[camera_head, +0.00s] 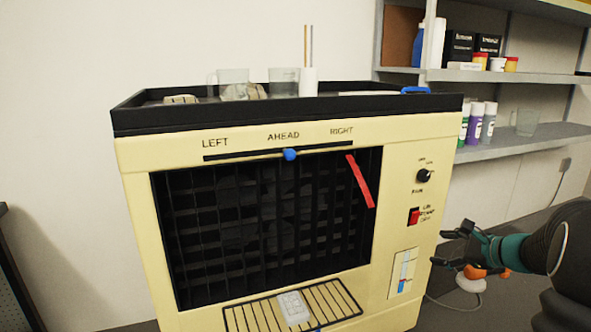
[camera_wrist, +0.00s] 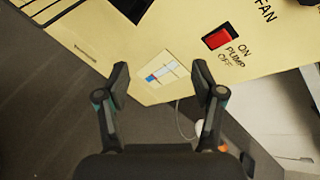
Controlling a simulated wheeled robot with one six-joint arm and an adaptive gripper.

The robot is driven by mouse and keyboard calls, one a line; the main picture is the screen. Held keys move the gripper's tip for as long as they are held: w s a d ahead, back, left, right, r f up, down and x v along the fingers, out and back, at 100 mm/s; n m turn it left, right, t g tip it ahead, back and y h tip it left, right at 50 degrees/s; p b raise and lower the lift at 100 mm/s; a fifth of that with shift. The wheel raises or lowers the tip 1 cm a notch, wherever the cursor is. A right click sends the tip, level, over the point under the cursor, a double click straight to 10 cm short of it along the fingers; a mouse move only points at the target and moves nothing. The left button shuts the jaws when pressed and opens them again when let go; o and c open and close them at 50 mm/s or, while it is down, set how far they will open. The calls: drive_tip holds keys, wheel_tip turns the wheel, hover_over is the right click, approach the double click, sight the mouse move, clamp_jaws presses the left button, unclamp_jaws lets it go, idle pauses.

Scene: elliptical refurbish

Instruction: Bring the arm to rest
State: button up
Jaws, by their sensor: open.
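My gripper (camera_head: 450,248) is at the right of the head view, beside the right front edge of a cream-coloured cooler (camera_head: 405,150). Its two fingers are apart and nothing is between them. In the wrist view my gripper (camera_wrist: 163,85) also shows open and empty, with the cooler's front panel (camera_wrist: 185,35) beyond the fingertips. A red pump switch (camera_head: 413,216) and a small level gauge (camera_head: 402,273) are on that panel. The gauge also shows between the fingertips in the wrist view (camera_wrist: 160,77). I cannot tell the exact gap between fingers and panel.
The cooler's black top tray (camera_head: 360,107) holds cups and other small items. A blue slider (camera_head: 290,154) and a black fan knob (camera_head: 424,176) are on its front. Shelves (camera_head: 500,77) with bottles and tubs stand behind at right. An orange and white object (camera_head: 470,280) is behind my gripper.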

drive_tip(key=s+a+f+n+g+h, duration=0.2)
drive_tip(key=s+a+n+g, duration=0.2)
drive_tip(key=s+a+n, duration=0.45)
drive_tip(key=s+a+f+n+g+h, duration=0.1)
drive_tip(key=s+a+f+n+g, duration=0.3)
drive_tip(key=s, duration=0.7)
drive_tip(key=s+a+r+n+t+h, duration=0.2)
drive_tip(key=s+a+r+n, duration=0.5)
drive_tip(key=s, duration=0.5)
drive_tip(key=shift+s+a+n+t+h, duration=0.15)
drive_tip(key=shift+a+n+t+h, duration=0.4)
drive_tip(key=shift+a+n, duration=0.7)
